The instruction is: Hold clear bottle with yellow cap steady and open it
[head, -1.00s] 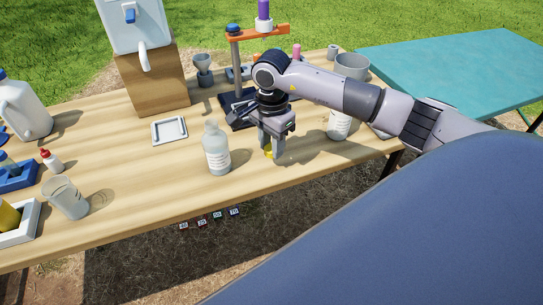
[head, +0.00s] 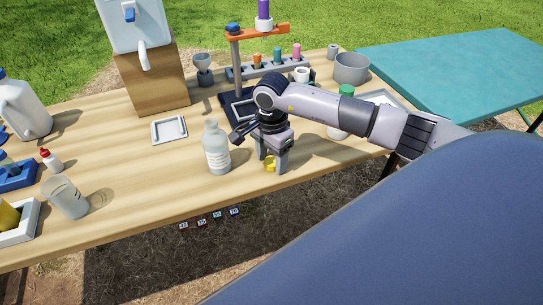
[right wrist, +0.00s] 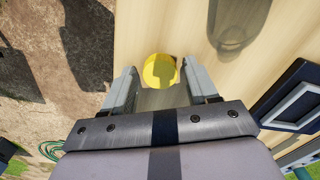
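The clear bottle (head: 216,150) stands upright on the wooden table, left of my right gripper and apart from it. It has a white label, and no yellow cap shows on its mouth. A yellow cap (head: 270,163) is at the table near the front edge, between the fingers of my right gripper (head: 272,162). In the right wrist view the cap (right wrist: 160,70) lies between the spread fingertips (right wrist: 160,88), with a gap on each side. That gripper is open and points down. My left gripper is not in view.
A small white tray (head: 169,130) lies behind the bottle. A stand with an orange arm (head: 258,32) rises behind my right gripper. A beaker (head: 65,197) and white jug (head: 24,108) are at left. The table's front edge is close to the cap.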

